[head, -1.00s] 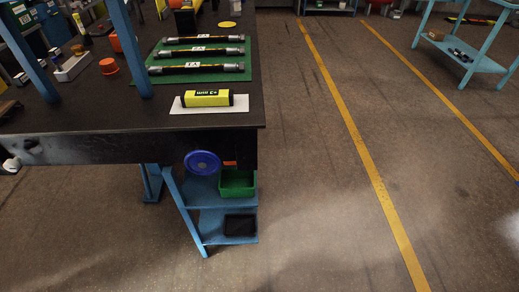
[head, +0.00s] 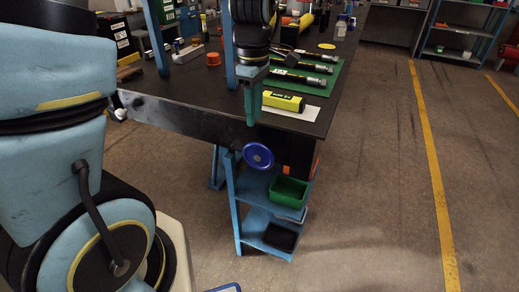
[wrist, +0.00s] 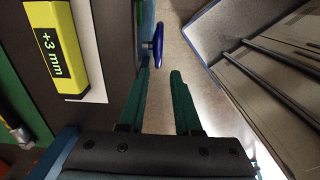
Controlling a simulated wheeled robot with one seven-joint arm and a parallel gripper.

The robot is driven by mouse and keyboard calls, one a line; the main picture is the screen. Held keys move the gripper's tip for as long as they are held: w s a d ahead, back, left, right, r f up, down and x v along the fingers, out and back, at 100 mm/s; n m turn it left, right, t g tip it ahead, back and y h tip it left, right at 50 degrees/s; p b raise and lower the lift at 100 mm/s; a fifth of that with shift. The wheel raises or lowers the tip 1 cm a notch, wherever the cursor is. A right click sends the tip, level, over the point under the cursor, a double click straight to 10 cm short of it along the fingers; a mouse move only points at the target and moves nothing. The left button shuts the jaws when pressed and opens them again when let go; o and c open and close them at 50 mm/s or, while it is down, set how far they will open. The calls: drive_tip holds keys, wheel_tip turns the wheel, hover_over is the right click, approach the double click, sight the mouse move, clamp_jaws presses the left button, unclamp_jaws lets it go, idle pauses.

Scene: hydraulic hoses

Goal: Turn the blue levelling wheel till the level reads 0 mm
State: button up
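The blue levelling wheel (head: 258,156) is on the front side of the workbench (head: 200,125), below its top. In the wrist view the wheel (wrist: 153,47) shows nearly edge-on, just beyond the fingertips. The yellow and black level (head: 283,101) lies on a white plate (head: 312,114) near the bench's front corner. Its display reads +3 mm in the wrist view (wrist: 55,50). My gripper (wrist: 160,72) points down with green fingers apart and nothing between them. In the head view it (head: 251,122) hangs at the bench's front edge, above the wheel.
Several black hoses (head: 298,77) lie on a green mat (head: 338,80) behind the level. A blue shelf under the bench holds a green bin (head: 288,191) and a black tray (head: 281,237). A blue upright (head: 228,45) stands left of my gripper. The floor to the right is clear.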

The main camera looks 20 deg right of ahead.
sight(258, 143)
drive_tip(key=shift+s+d+f, duration=0.2)
drive_tip(key=shift+d, duration=0.2)
drive_tip(key=shift+f, duration=0.3)
wheel_tip(258, 143, down, 10)
drive_tip(key=shift+r, duration=0.1)
clamp_jaws()
